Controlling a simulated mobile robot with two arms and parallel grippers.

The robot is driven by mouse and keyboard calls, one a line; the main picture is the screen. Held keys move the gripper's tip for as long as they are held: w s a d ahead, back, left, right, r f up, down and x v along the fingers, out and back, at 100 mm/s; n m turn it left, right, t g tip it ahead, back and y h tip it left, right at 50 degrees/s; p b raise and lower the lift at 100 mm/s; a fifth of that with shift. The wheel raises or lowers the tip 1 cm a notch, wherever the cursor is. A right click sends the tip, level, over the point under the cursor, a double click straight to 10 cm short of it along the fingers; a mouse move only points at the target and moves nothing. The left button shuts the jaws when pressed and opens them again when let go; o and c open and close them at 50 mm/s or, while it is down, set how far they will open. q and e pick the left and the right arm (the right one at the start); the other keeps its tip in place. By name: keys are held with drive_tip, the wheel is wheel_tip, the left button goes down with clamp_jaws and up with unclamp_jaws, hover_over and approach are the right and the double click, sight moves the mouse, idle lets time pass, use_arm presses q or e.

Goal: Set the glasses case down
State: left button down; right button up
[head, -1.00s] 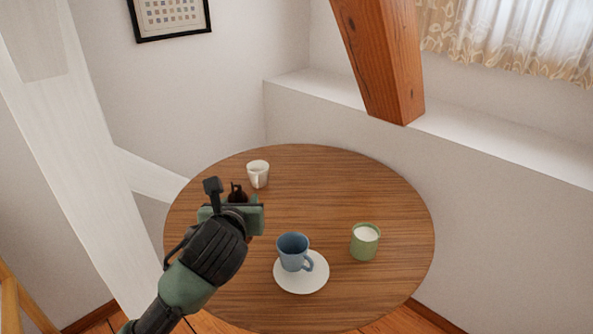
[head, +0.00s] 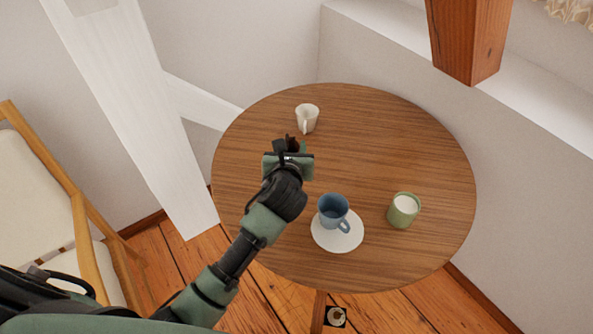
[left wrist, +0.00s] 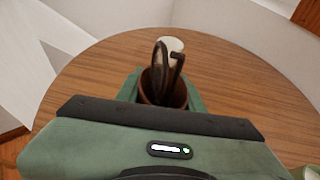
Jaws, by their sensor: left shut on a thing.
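My left gripper (head: 288,154) is over the left part of the round wooden table (head: 375,130), just in front of the white cup. It is shut on the glasses case, a dark brown holder (left wrist: 166,98) between the green fingers in the left wrist view. Dark loops, apparently glasses, stick up out of its open top. In the head view only a small dark part of the case (head: 284,145) shows past the gripper. Its lower end is hidden, so I cannot tell whether it touches the table. My right gripper is not in view.
A white cup (head: 306,119) stands just behind the gripper. A blue mug (head: 332,209) on a white saucer (head: 338,243) and a green cup (head: 404,211) stand nearer the front. The table's right and back right are clear. A white timber brace (head: 135,110) rises at left.

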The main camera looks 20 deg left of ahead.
use_arm(q)
wheel_tip(320, 180, down, 10)
drive_tip(key=shift+f+b, duration=0.1)
drive_tip(key=shift+b, duration=0.65)
drive_tip(key=shift+f, duration=0.15)
drive_tip(key=c, duration=0.9)
unclamp_jaws()
drive_tip(key=shift+r, duration=0.25)
drive_tip(key=v, duration=1.2)
drive_tip(key=shift+p, duration=0.3)
drive_tip(key=shift+f, duration=0.15)
